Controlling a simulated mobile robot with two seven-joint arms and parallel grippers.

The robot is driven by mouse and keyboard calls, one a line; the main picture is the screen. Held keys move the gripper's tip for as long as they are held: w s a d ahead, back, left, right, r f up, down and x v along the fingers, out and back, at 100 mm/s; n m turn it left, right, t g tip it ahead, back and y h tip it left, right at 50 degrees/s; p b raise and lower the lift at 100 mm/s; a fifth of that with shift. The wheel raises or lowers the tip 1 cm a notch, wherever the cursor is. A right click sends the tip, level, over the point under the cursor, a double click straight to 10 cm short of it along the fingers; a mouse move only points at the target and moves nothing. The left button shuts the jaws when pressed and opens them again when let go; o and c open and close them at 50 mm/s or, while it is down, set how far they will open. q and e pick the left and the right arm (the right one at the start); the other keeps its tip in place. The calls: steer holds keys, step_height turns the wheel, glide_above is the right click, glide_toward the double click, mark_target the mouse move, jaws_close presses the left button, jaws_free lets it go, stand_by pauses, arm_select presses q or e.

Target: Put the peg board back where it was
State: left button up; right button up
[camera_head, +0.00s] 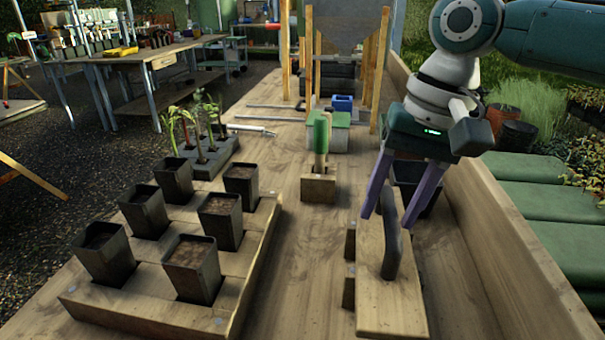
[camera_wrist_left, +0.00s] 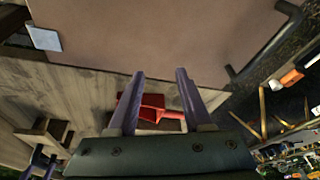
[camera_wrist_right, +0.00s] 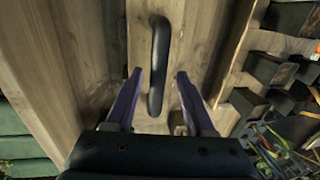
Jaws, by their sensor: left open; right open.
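The peg board (camera_head: 375,305) is a pale wooden board with a black handle (camera_head: 391,240) on it and dark pegs (camera_head: 349,293) along its left side. It is on the right part of the bench in the head view. My right gripper (camera_head: 387,224) is open over the board, its fingers to either side of the handle. In the right wrist view the handle (camera_wrist_right: 158,60) passes between the open fingertips (camera_wrist_right: 158,74), with gaps visible on both sides. My left gripper (camera_wrist_left: 160,73) shows only in its wrist view, open, with nothing between its fingertips.
A wooden tray (camera_head: 150,315) with several dark pots stands on the left. A small block with a green-handled tool (camera_head: 320,140) and a seedling tray (camera_head: 205,165) are further back. A dark pot (camera_head: 410,172) stands behind the board. A wooden wall (camera_head: 490,230) bounds the right side.

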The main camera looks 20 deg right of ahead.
arm_select(q)
steer(key=shift+d+r+p, duration=0.1)
steer(key=shift+r+p, duration=0.3)
steer(key=shift+r, duration=0.2)
arm_select(e)
step_height(320, 180, up, 11)
steer(key=s+d, duration=0.1)
steer(key=shift+d, duration=0.35)
steer(key=shift+s, duration=0.1)
